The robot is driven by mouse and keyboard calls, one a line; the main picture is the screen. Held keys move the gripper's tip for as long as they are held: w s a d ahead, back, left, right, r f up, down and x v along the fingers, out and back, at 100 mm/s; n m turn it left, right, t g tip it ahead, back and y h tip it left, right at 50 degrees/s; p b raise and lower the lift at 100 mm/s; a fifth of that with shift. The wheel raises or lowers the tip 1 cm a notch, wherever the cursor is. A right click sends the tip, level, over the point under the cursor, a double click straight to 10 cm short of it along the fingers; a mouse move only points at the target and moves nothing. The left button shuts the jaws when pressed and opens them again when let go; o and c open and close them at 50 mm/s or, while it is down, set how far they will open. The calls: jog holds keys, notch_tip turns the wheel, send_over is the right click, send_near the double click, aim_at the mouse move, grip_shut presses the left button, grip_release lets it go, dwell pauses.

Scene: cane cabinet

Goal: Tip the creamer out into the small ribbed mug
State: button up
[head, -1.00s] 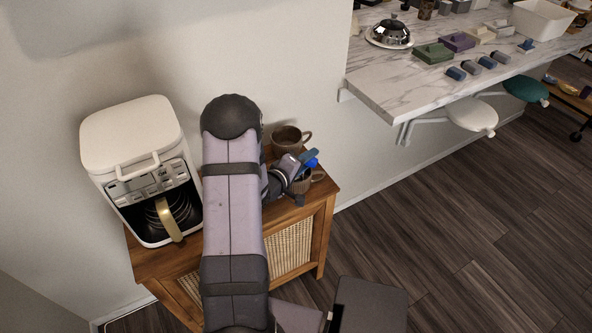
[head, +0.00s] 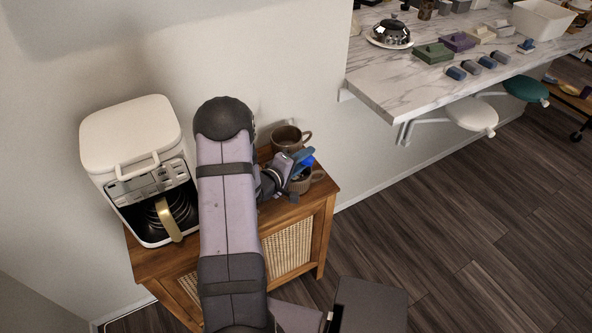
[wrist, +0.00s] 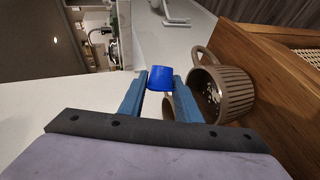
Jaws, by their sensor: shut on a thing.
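My gripper (head: 304,156) is shut on a small blue creamer (head: 309,162). In the wrist view the creamer (wrist: 159,78) sits between the blue fingertips. In the wrist view the mug (wrist: 236,84) is at the right, mouth facing the fingers, with pale specks inside. The wrist picture is rolled sideways, so the mug lies on the creamer's lower side. The creamer looks tilted; its opening is not clearly visible.
A larger brown mug (head: 287,136) stands behind the gripper near the wall. A white coffee maker (head: 130,131) with a glass pot fills the cabinet's left end. A marble counter (head: 383,87) lies farther right.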

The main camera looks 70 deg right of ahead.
jog(key=shift+w+n, duration=0.3)
jog(key=shift+s+r+m, duration=0.1)
jog(key=shift+s+m, duration=0.5)
jog(key=shift+s, duration=0.2)
jog(key=shift+s+f+m+t, duration=0.3)
jog(key=shift+m+t, duration=0.4)
jog(key=shift+m, duration=0.2)
jog(key=shift+w+y, duration=0.15)
jog(key=shift+y, duration=0.15)
jog(key=shift+m+t, duration=0.3)
